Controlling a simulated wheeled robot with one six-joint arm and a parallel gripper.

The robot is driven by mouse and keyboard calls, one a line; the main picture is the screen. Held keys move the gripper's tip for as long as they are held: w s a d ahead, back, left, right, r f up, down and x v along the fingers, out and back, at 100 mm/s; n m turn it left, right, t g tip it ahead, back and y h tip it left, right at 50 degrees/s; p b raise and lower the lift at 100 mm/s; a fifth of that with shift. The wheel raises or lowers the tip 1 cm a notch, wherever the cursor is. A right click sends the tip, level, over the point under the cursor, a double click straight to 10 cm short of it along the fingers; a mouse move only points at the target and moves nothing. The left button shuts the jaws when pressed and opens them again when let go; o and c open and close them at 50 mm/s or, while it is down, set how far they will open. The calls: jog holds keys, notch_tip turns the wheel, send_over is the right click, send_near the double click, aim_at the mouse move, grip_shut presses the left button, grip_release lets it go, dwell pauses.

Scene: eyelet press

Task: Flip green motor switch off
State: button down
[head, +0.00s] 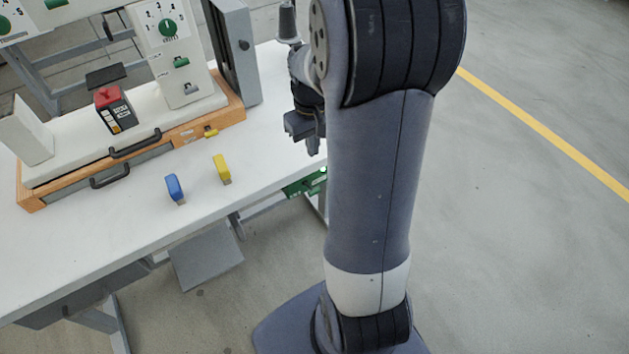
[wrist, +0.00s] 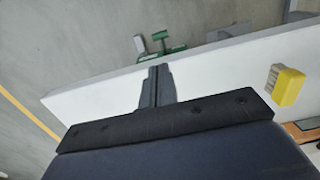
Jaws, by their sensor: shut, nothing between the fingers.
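A green fitting (head: 306,184) is mounted at the table's right front edge, below the top. It also shows in the wrist view as a green part with a small raised lever (wrist: 160,44), just past the table edge. I cannot tell its switch position. The press panel carries a round green dial (head: 168,28) and a small green switch (head: 181,62); which of these is the motor switch is not clear. My gripper (head: 313,149) is shut and empty above the table's right end. Its fingertips (wrist: 157,70) point toward the green fitting, apart from it.
The press base (head: 100,165) has black handles and a red-topped box (head: 113,107). Open floor lies right of the table.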

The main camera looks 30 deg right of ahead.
aim_at(317, 191)
jog(key=f, duration=0.9)
jog(key=f+b, duration=0.1)
jog(key=f, duration=0.4)
jog(key=shift+s, duration=0.3)
jog(key=shift+s+f+t+b, duration=0.2)
jog(key=shift+t+b, duration=0.2)
jog(key=shift+b, duration=0.55)
jog(key=f+t+b, duration=0.1)
jog(key=b, duration=0.1)
jog(key=s+f+t+b, duration=0.1)
jog(key=b, duration=0.2)
jog(key=f+t+b, duration=0.1)
jog(key=b, duration=0.5)
jog(key=shift+s+t, duration=0.35)
jog(key=shift+t, duration=0.05)
jog(key=shift+s+f+b, duration=0.3)
jog(key=shift+f+b, duration=0.25)
jog(key=shift+b, duration=0.35)
jog(key=shift+r, duration=0.1)
